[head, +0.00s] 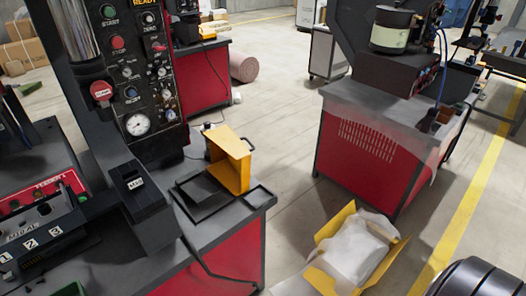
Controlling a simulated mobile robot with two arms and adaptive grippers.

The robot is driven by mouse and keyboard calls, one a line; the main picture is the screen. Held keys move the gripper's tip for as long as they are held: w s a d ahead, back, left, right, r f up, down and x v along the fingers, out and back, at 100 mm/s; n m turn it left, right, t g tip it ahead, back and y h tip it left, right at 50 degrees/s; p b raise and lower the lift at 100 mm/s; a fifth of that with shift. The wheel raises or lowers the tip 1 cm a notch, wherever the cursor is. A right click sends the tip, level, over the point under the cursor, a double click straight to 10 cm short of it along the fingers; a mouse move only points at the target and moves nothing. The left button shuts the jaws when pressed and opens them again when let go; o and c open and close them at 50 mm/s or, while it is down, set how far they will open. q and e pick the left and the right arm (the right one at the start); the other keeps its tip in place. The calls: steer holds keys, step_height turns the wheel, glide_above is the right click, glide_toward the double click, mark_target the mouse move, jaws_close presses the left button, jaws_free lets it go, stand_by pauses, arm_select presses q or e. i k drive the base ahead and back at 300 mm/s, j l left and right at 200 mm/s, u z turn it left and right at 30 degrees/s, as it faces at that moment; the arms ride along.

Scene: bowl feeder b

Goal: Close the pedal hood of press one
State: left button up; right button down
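A yellow hood (228,157) stands raised on the grey bench top left of the picture's middle. It rises from a black flat frame (184,207) with a dark plate inside, and the hood looks open. A thin black loop handle (217,125) shows behind the hood's top. The black press control panel (134,75) with buttons, knobs and a gauge stands behind it to the left.
The grey bench top (235,208) has a black labelled box (138,188) left of the hood. A yellow open box with a white liner (361,246) is on the floor to the right. Another red-sided bench (360,150) stands beyond.

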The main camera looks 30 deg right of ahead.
mark_target(230, 159)
steer(key=k+l, duration=0.1)
steer(key=l, duration=0.35)
steer(key=k+l+u, duration=0.1)
steer(key=l, duration=0.35)
steer(key=k+l+u, duration=0.1)
steer(key=l, duration=0.35)
steer(key=k+l, duration=0.1)
steer(key=l, duration=0.3)
steer(key=k+l+u, duration=0.1)
steer(key=l, duration=0.35)
steer(key=k+l, duration=0.15)
steer(key=l, duration=0.25)
steer(key=u, duration=0.05)
